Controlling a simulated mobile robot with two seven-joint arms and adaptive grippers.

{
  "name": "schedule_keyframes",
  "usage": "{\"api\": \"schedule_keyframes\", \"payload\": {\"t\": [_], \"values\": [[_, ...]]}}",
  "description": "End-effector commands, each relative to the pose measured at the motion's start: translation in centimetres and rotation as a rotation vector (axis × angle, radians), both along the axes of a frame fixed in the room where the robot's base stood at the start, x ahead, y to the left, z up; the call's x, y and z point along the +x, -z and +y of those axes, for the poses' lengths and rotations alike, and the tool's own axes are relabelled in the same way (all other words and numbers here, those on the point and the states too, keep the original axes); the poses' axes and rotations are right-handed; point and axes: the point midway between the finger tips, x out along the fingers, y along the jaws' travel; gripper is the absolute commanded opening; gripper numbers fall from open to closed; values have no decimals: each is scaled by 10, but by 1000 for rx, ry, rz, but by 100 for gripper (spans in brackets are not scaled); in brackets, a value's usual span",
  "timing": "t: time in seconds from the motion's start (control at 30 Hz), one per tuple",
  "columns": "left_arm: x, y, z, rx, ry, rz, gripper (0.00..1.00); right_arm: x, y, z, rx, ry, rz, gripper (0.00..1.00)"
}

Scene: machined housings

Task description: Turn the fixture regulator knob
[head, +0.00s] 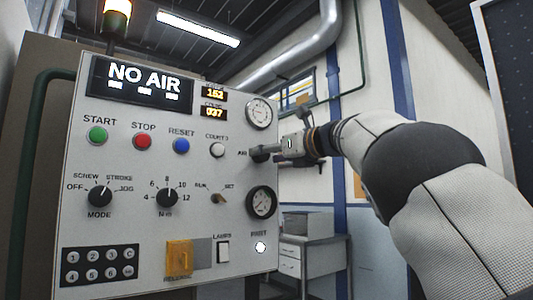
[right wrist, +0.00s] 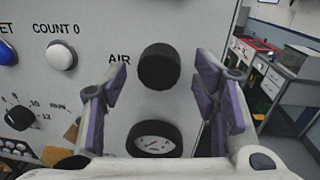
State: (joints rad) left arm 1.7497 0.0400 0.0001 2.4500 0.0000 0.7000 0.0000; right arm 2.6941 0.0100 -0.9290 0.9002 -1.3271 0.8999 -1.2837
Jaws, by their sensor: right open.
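The black AIR knob (right wrist: 159,66) juts from the panel in the right wrist view, between and beyond my spread fingers. In the head view the AIR knob (head: 259,156) is at the panel's right edge, partly hidden by my gripper. My right gripper (head: 268,151) reaches in from the right, pointing at the knob. In the right wrist view the right gripper (right wrist: 162,88) is open, with purple-padded fingers left and right of the knob and nothing held. Whether a finger touches the knob I cannot tell. My left gripper is out of view.
The control panel (head: 140,215) has a lit "NO AIR" display (head: 141,83). One gauge (head: 259,113) sits above the knob and another (head: 261,203) below. A white COUNT 0 button (right wrist: 61,55) is to the knob's left. A grey drawer cabinet (head: 312,258) stands behind, right of the panel.

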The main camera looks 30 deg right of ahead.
Motion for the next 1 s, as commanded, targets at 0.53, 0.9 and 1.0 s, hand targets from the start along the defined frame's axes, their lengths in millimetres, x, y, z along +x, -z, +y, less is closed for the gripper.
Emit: {"api": "schedule_keyframes", "payload": {"t": [0.53,0.9,1.0], "values": [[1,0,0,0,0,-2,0,3,0,1,0,-1,-1,6],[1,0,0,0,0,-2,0,3,0,1,65,0,5,6],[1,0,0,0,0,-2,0,3,1,0,126,-1,10,6]]}}
